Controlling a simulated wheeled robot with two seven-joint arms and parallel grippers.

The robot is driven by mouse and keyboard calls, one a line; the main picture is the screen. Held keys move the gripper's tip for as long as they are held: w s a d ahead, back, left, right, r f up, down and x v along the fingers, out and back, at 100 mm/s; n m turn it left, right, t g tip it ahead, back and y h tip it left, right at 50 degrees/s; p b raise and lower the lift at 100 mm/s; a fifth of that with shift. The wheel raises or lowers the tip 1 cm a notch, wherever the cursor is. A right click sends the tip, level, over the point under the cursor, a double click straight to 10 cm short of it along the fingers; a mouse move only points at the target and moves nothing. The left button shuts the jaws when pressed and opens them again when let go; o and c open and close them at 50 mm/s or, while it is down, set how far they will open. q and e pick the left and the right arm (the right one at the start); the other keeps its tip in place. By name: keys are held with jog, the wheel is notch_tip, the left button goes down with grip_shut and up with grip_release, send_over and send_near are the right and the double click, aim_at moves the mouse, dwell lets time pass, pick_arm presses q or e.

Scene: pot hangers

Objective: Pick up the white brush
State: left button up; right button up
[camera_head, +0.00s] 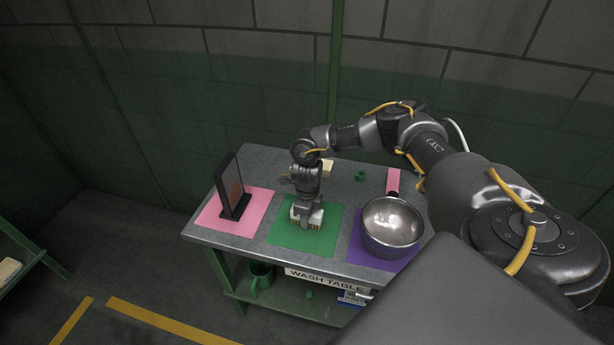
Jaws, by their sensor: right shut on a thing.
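The white brush (316,218) is on the green mat (292,238) in the middle of the grey wash table. My right gripper (307,218) points down over it and is shut on it. The gripper covers much of the brush, and I cannot tell whether the brush touches the mat or is just above it. My left gripper is not in view.
A black framed panel (233,188) stands on a pink mat (257,203) at left. A metal pan (392,222) sits on a purple mat (362,254) at right. A small green item (360,176) and a pale block (328,165) lie behind. A green mug (261,275) is on the lower shelf.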

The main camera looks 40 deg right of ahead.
jog(key=shift+c, duration=0.8)
jog(key=shift+r, duration=0.1)
